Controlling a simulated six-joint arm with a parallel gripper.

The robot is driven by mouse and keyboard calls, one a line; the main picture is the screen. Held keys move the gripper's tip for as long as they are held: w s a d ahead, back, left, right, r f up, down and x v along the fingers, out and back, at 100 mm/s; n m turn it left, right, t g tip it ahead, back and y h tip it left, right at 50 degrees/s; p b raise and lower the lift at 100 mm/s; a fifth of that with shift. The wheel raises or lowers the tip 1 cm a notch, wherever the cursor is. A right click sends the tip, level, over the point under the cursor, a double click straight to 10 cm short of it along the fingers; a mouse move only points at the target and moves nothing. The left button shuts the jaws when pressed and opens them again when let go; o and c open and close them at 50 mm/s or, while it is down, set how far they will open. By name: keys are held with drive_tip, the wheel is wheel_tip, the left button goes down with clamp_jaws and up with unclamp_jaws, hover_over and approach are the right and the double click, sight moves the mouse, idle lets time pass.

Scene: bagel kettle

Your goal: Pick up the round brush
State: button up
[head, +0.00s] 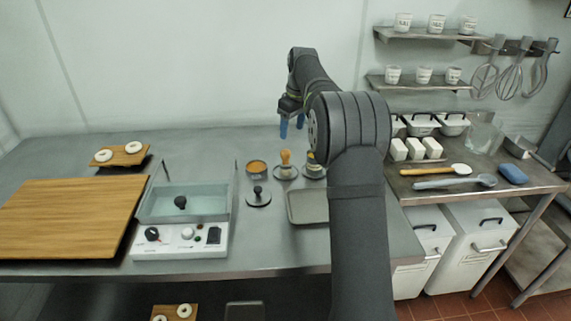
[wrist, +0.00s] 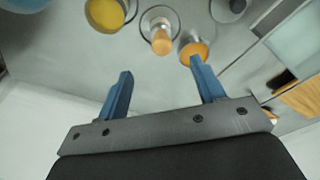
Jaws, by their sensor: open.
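The thing that looks most like the round brush (head: 286,158) stands upright at the back of the steel table, its wooden handle up, in a small round dish. In the wrist view the brush (wrist: 160,42) shows ahead of the fingers, between their lines; its bristles cannot be made out. My gripper (head: 292,125) has blue fingers and is above and behind the brush in the head view. In the wrist view my gripper (wrist: 161,68) is open, with nothing between its fingers.
An orange-topped round tin (head: 257,167) stands left of the brush, a yellow-filled bowl (wrist: 104,14) on its other side. A black-handled tool (head: 258,196) lies in front. The water bath (head: 188,246), wooden board (head: 65,218) and grey tray (head: 306,207) are nearby.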

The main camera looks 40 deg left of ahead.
sight(286, 160)
drive_tip(key=f, duration=0.3)
drive_tip(key=a+f, duration=0.1)
drive_tip(key=f, duration=0.5)
drive_tip(key=shift+a, duration=0.2)
drive_tip(key=f, duration=0.2)
drive_tip(key=a+f, duration=0.1)
drive_tip(key=f, duration=0.2)
drive_tip(key=shift+a, duration=0.1)
drive_tip(key=c, duration=1.1)
